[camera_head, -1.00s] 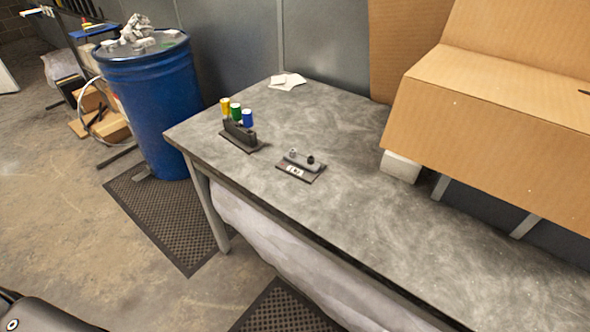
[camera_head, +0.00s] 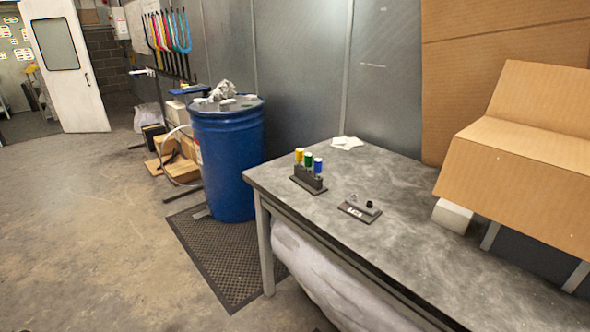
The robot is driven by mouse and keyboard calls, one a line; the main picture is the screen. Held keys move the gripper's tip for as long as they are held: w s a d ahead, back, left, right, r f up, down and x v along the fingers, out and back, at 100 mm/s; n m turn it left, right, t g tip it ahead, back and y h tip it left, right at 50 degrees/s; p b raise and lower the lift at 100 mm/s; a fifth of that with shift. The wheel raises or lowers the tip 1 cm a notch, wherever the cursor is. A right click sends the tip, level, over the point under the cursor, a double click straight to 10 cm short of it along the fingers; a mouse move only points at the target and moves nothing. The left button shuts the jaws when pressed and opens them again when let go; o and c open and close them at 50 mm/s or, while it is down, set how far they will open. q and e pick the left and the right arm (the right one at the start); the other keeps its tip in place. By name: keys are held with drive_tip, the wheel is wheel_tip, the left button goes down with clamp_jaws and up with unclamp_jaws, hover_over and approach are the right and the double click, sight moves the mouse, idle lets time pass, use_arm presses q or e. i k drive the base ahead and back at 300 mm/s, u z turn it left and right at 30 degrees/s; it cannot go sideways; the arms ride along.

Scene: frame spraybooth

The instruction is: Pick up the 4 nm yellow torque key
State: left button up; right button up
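The yellow torque key (camera_head: 299,155) stands upright at the left end of a dark holder (camera_head: 308,181) on the grey table (camera_head: 400,225). A green key (camera_head: 308,160) and a blue key (camera_head: 318,166) stand beside it in the same holder, to its right. Only their coloured upper parts show clearly, and any torque marking is too small to read. Neither of my grippers is in the head view.
A small dark stand (camera_head: 358,212) with a label sits right of the holder. White papers (camera_head: 346,142) lie at the table's back edge. A blue drum (camera_head: 228,160) stands left of the table, by a black mat (camera_head: 225,262). Cardboard (camera_head: 520,165) rises at right.

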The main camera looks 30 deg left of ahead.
sight(300, 152)
drive_tip(key=k, duration=0.65)
drive_tip(key=u, duration=0.75)
drive_tip(key=i, duration=0.7)
drive_tip(key=u, duration=0.65)
drive_tip(key=i, duration=0.85)
drive_tip(key=z, duration=0.65)
drive_tip(key=i, duration=0.6)
drive_tip(key=z, duration=0.5)
